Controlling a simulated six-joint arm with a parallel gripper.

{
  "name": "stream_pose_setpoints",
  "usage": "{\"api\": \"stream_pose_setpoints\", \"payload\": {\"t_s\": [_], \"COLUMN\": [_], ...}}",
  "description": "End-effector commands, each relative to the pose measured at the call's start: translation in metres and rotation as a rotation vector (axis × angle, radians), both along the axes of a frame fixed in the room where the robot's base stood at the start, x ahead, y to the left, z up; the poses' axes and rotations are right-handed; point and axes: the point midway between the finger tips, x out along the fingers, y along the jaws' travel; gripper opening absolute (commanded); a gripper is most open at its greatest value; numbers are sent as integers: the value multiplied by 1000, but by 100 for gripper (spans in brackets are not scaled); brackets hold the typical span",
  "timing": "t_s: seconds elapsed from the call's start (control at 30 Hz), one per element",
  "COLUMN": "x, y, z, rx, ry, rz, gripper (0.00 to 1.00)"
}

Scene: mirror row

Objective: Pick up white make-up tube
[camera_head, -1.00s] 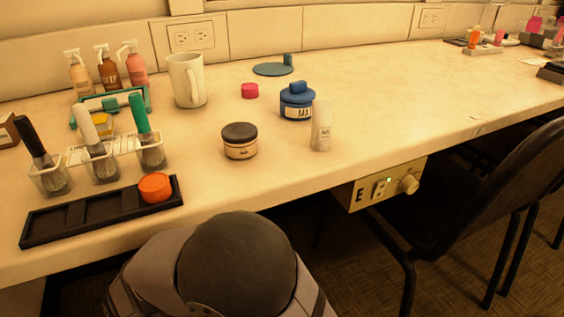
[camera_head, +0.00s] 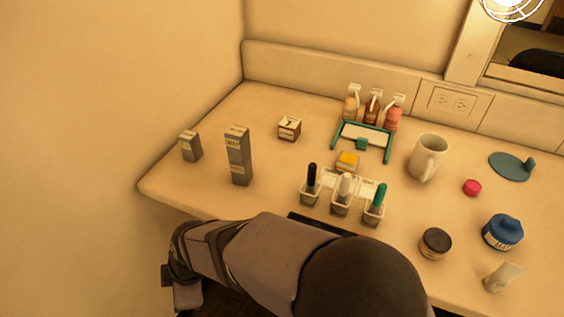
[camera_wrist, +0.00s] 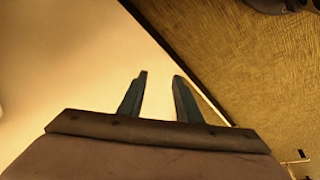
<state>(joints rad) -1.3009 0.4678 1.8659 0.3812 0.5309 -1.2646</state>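The white make-up tube (camera_head: 502,277) stands near the front edge of the counter at the far right in the head view. It is beside the blue jar and the dark-lidded jar. My gripper (camera_wrist: 160,92) shows in the wrist view with its two fingers apart and nothing between them. It is over the counter's edge, with bare counter to the left and the carpet to the right. The tube is not in the wrist view. In the head view my arm covers the front of the counter, and the gripper's fingers are not clear there.
A blue jar (camera_head: 502,232) and a dark-lidded jar (camera_head: 435,243) stand close to the tube. Grey boxes (camera_head: 239,156) stand at left by the wall.

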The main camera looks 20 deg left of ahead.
Motion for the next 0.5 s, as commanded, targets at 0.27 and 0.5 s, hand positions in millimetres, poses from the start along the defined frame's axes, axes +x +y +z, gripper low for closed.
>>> {"api": "stream_pose_setpoints", "payload": {"t_s": [0.27, 0.5], "x": [33, 76], "y": [-99, -204], "z": [87, 145], "rx": [-290, -600], "ry": [4, 32], "rz": [146, 95], "gripper": [31, 31]}}
